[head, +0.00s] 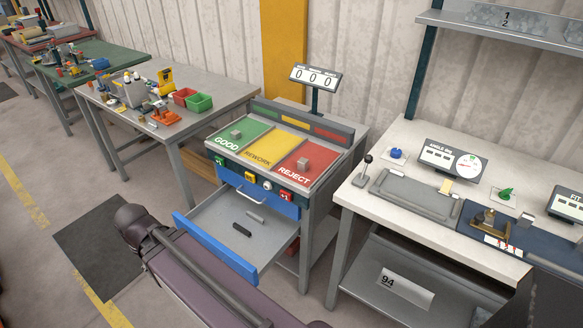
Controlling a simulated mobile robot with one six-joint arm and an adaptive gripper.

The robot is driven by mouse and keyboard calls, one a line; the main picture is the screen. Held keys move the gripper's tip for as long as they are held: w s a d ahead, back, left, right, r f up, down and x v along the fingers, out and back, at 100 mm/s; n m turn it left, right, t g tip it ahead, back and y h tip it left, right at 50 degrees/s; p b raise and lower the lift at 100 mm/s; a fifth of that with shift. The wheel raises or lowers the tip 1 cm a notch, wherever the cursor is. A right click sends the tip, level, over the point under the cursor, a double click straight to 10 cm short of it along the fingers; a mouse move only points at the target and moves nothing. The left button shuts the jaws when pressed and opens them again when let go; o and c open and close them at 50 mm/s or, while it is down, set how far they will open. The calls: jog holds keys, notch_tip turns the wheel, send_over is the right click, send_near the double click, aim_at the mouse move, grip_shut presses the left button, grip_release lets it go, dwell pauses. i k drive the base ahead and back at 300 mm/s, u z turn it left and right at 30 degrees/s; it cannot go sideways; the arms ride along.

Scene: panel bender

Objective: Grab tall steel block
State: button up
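No thing in view is plainly the tall steel block. A small grey metal block (236,133) sits on the green GOOD panel of the sorting station in the head view. Another grey block (303,164) sits on the red REJECT panel. At this size I cannot tell which is taller. Two short dark bars (242,229) lie in the open drawer (213,240) below the panels. My gripper is not in view; part of my arm crosses the bottom of the picture.
The blue-fronted drawer sticks out toward my arm. A workbench (420,150) with a lever, gauge and fixtures stands at right. A bench (110,100) with red and green bins stands at left. A dark floor mat (95,250) lies at lower left. The yellow REWORK panel (262,148) is bare.

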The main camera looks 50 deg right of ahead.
aim_at(302, 164)
jog(key=u, duration=0.25)
jog(key=k, duration=1.6)
jog(key=z, duration=0.85)
jog(key=i, duration=0.9)
jog(key=u, duration=0.05)
